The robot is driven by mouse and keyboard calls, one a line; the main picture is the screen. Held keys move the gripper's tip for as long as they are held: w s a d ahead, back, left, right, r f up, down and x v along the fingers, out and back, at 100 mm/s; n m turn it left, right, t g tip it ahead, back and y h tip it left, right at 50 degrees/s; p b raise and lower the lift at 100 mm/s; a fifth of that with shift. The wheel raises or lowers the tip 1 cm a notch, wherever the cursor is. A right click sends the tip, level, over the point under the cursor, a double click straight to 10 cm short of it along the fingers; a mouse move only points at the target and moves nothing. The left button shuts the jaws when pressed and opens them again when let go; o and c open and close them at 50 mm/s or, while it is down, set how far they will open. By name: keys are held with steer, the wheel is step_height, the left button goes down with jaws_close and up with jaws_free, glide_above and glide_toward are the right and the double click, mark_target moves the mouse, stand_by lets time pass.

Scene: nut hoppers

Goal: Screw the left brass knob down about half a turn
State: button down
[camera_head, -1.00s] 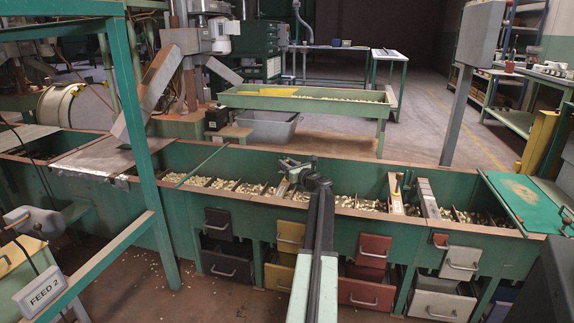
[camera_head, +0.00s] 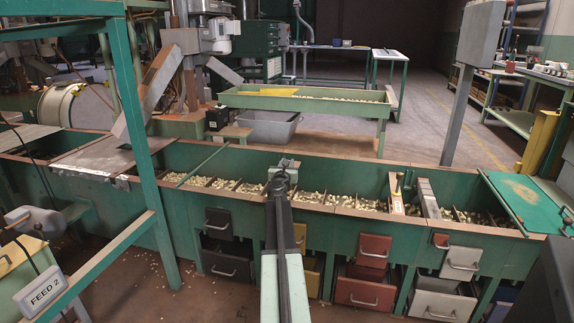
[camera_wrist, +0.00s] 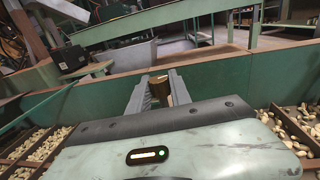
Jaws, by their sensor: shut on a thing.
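The left brass knob (camera_wrist: 157,90) shows between the two grey fingers of my gripper (camera_wrist: 158,84) in the wrist view. The fingers are shut on it, one on each side, and hide much of it. In the head view my gripper (camera_head: 281,170) is over the green hopper trough (camera_head: 335,220), left of its middle. My arm hides the knob there.
Nuts (camera_wrist: 296,128) lie in compartments on both sides of my gripper. A green nut table (camera_head: 305,101) stands behind.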

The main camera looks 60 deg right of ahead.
steer(key=shift+w+m+g+h, duration=0.1)
steer(key=shift+m+g+h, duration=0.3)
steer(key=shift+m+g, duration=0.9)
steer(key=shift+m+g+h, duration=0.4)
steer(key=shift+m+g, duration=0.3)
steer(key=shift+g, duration=1.4)
steer(key=c, duration=1.2)
jaws_free()
steer(key=a, duration=0.8)
steer(key=shift+s, duration=0.25)
steer(key=shift+d, duration=0.1)
